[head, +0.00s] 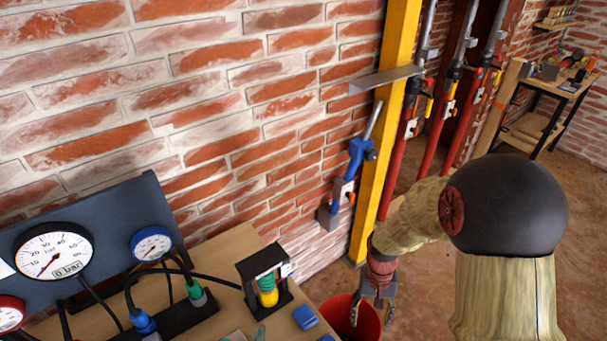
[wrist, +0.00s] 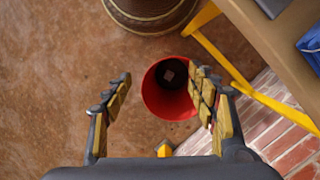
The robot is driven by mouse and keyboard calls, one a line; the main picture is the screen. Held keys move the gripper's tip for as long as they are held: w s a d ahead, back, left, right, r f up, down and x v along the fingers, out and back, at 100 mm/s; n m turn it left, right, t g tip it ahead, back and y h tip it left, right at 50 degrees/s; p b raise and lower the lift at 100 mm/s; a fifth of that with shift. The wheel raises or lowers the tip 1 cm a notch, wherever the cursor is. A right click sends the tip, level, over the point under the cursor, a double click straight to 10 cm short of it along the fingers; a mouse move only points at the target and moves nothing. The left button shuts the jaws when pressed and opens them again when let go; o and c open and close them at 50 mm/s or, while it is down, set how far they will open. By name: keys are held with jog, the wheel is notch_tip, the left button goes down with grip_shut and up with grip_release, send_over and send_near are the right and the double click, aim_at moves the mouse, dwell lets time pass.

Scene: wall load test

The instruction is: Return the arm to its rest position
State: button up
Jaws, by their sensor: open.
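My arm shows at the right of the head view, with a dark round joint and pale covered links. My gripper (head: 374,303) hangs at its end, pointing down beside the workbench (head: 226,257). In the wrist view my gripper (wrist: 160,95) has its two padded fingers wide apart with nothing between them. A red bucket (wrist: 166,105) stands on the floor beneath the fingers, with a small pale piece at its dark bottom. The bucket also shows in the head view (head: 340,318), partly cut off by the lower edge.
The bench holds a gauge panel (head: 150,195), hoses and a black stand with a yellow-green part (head: 267,283). A yellow post (head: 388,120) and a blue tool (head: 358,160) stand by the brick wall (head: 230,110). Brown floor (head: 425,300) is open around the bucket. Another table (head: 566,88) stands far right.

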jog(key=s+r+t, duration=0.2)
jog(key=s+r, duration=0.1)
jog(key=r, duration=0.8)
jog(key=s+r+n+t+p, duration=0.1)
jog(key=s+r+t, duration=0.2)
jog(key=r, duration=0.8)
jog(key=s+r+n+t, duration=0.1)
jog(key=s+r+t, duration=0.2)
jog(key=r, duration=0.9)
jog(key=shift+s+p, duration=0.4)
jog(key=shift+s, duration=0.55)
